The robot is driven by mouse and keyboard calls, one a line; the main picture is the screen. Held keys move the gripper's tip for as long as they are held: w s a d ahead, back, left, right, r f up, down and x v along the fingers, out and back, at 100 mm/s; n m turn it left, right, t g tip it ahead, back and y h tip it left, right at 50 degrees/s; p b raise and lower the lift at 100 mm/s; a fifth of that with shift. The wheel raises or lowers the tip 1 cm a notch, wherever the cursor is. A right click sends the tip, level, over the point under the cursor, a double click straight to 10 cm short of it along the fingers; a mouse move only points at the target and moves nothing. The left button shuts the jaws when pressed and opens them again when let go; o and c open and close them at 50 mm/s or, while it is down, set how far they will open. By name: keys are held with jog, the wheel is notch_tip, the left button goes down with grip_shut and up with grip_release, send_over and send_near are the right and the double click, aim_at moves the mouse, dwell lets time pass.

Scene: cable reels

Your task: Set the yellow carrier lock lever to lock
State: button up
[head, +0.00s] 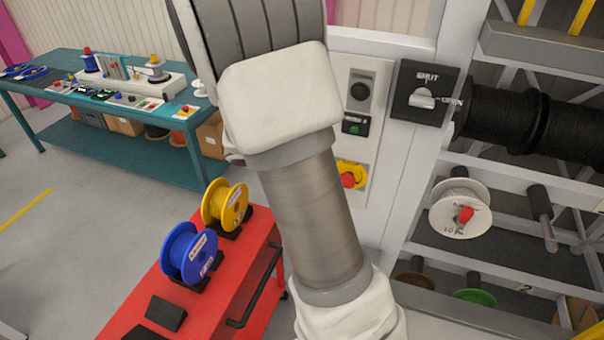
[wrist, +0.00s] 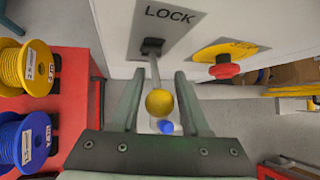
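The lock lever shows in the wrist view as a thin metal rod with a yellow ball knob (wrist: 159,102) at its end. It comes out of a dark slot in a grey plate (wrist: 168,22) marked LOCK on the white cabinet. My gripper (wrist: 157,78) is open, with one finger on each side of the lever. The knob sits between the fingers, and I see gaps on both sides. In the head view my arm covers the lever and the gripper.
A red emergency button on a yellow disc (wrist: 224,70) is close right of the lever. A red cart (head: 220,290) with a yellow reel (head: 225,205) and a blue reel (head: 189,253) stands left. A SHUT knob (head: 422,98) and a reel rack are right. A teal workbench (head: 60,95) stands behind.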

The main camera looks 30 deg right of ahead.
jog(key=v, duration=1.7)
jog(key=shift+a+r+b, duration=0.15)
jog(key=shift+r+b, duration=0.05)
jog(key=shift+b, duration=0.1)
jog(key=shift+s, duration=0.1)
jog(key=s+a+f+m+t+y+b, duration=0.1)
jog(key=s+a+m+y+b, duration=0.2)
jog(key=s+m, duration=0.5)
jog(key=s+a+f+m+t+y+b, duration=0.2)
jog(key=s+m, duration=0.6)
jog(key=m, duration=0.9)
jog(key=a+y+b, duration=0.1)
jog(key=y+b, duration=0.1)
jog(key=y, duration=0.1)
jog(key=shift+a+f+m, duration=0.2)
jog(key=shift+m, duration=0.1)
